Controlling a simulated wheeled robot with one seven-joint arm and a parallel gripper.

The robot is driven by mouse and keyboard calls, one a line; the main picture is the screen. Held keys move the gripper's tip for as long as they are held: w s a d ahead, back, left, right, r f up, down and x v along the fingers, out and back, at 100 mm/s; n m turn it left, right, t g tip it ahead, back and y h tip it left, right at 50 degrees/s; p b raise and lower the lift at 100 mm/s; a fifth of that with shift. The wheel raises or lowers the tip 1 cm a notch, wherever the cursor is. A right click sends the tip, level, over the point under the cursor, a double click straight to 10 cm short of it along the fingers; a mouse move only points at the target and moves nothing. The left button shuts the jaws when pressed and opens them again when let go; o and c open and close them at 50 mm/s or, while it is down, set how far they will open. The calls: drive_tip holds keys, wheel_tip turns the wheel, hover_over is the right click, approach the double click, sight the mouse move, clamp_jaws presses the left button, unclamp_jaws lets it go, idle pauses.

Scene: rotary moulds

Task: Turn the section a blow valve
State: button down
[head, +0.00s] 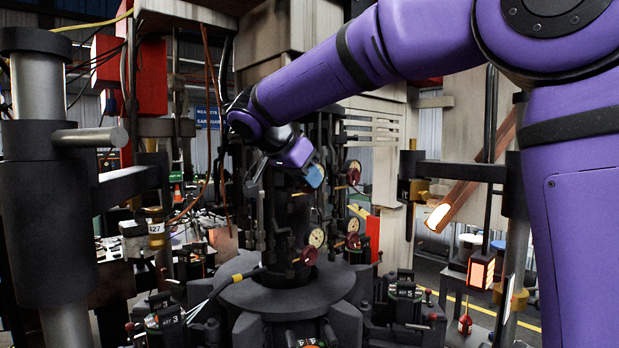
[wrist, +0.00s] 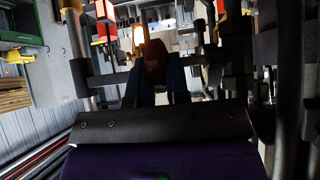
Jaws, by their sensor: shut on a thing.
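My gripper (head: 315,176) is at the upper part of the dark central column (head: 282,215) in the head view. In the wrist view its blue fingers (wrist: 155,78) are shut on a dark red valve handle (wrist: 153,60), one finger on each side. The fingers hide that handle in the head view. Other dark red valve handles with round gauges show on the column: one at the upper right (head: 353,173), one lower right (head: 352,241) and one low in front (head: 308,256). No label naming section A can be read.
A round dark mould table (head: 285,292) surrounds the column's foot, with numbered mould stations such as 3 (head: 170,318) and 5 (head: 405,290). A thick dark post (head: 45,200) stands at left. A glowing orange block (head: 481,270) is at right.

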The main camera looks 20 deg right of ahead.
drive_tip(key=shift+a+h, duration=0.1)
drive_tip(key=shift+h, duration=0.4)
drive_tip(key=shift+t, duration=0.3)
drive_tip(key=c, duration=1.1)
unclamp_jaws()
drive_tip(key=v, duration=1)
drive_tip(key=shift+a, duration=0.4)
drive_tip(key=shift+s, duration=0.1)
